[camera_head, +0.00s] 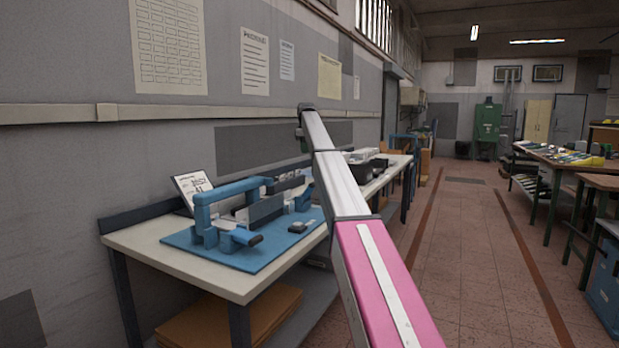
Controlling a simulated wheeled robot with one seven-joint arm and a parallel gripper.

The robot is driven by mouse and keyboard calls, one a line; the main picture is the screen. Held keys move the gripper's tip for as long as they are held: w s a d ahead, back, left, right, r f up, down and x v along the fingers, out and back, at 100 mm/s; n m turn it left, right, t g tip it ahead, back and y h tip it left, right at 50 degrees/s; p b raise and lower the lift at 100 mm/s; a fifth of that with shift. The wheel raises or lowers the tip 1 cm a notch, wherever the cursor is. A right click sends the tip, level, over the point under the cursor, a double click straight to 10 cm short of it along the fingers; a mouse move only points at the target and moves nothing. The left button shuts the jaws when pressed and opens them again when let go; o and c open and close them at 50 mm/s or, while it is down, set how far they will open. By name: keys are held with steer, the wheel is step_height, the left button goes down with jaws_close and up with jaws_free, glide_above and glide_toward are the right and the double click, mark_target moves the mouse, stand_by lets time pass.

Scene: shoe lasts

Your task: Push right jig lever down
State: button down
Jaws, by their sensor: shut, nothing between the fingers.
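A blue jig (204,214) stands on a blue mat (262,257) on the near end of the white-topped bench. It has an arched blue frame and dark blocks behind it. A smaller blue part (303,199) stands at the jig's right end. I cannot tell for sure which of these is the right lever, nor its exact angle. My arm crosses the view from the bottom right to the upper middle, right of the jig. My gripper is not visible; the arm's far end hides what lies behind it.
The bench (155,246) runs along the grey wall, with more items farther back. A small dark object (297,228) lies on the mat. A white sign (193,188) leans behind the jig. Open floor (450,262) lies right of my arm, with other tables (560,163) beyond.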

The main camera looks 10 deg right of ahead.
glide_above(309, 191)
steer(key=w, duration=0.4)
step_height(309, 191, down, 12)
steer(key=shift+s+d+r, duration=0.1)
steer(key=shift+s+r, duration=0.05)
steer(key=shift+s+d+f, duration=0.25)
steer(key=shift+d+f, duration=0.15)
steer(key=shift+f, duration=0.2)
steer(key=shift+s+d, duration=0.1)
